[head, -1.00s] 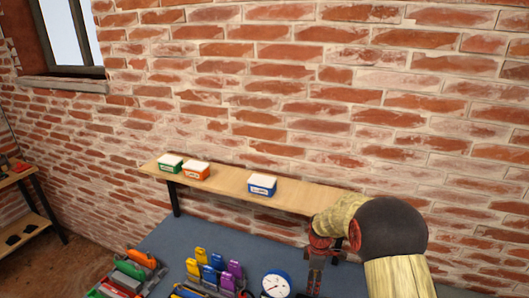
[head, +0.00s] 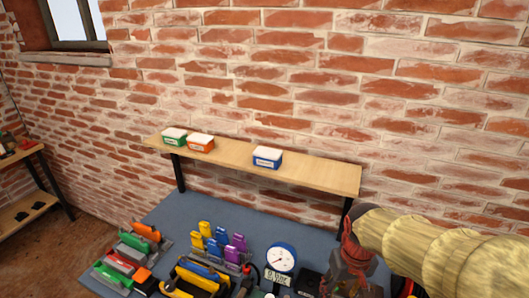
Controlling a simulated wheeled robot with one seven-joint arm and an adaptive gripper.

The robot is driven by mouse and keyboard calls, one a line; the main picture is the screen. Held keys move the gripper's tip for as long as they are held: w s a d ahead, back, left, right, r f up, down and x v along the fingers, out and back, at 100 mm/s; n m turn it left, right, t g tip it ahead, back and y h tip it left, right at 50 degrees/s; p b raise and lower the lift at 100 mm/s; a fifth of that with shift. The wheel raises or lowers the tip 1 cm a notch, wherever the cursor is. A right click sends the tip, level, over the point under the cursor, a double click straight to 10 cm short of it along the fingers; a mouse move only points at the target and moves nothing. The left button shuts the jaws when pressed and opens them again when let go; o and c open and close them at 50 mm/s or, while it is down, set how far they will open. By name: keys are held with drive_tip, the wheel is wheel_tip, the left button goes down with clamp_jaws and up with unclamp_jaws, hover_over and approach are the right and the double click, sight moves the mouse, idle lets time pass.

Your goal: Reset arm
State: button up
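My arm reaches in from the lower right of the head view, its pale segmented links ending near the right end of the bench. My gripper (head: 348,272) hangs at the bottom right, pointing down, dark and partly cut by the frame edge. I cannot tell whether its fingers are open or shut, and nothing held shows. A green box (head: 174,138), an orange box (head: 201,143) and a blue box (head: 267,157), all with white tops, stand on the wooden shelf (head: 320,175).
The grey-blue bench (head: 190,205) carries a round dial gauge (head: 281,258), blue, yellow and purple clips (head: 220,240), a yellow-and-black tool carrier (head: 195,280) and orange-handled tools (head: 146,231). A brick wall stands behind. A side table (head: 22,155) is at far left.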

drive_tip(key=s+r+m+t+b, duration=0.1)
drive_tip(key=s+r+t+b, duration=0.4)
drive_tip(key=s, duration=0.5)
drive_tip(key=shift+r+b, duration=0.3)
drive_tip(key=shift+r, duration=0.15)
drive_tip(key=shift+c, duration=1.2)
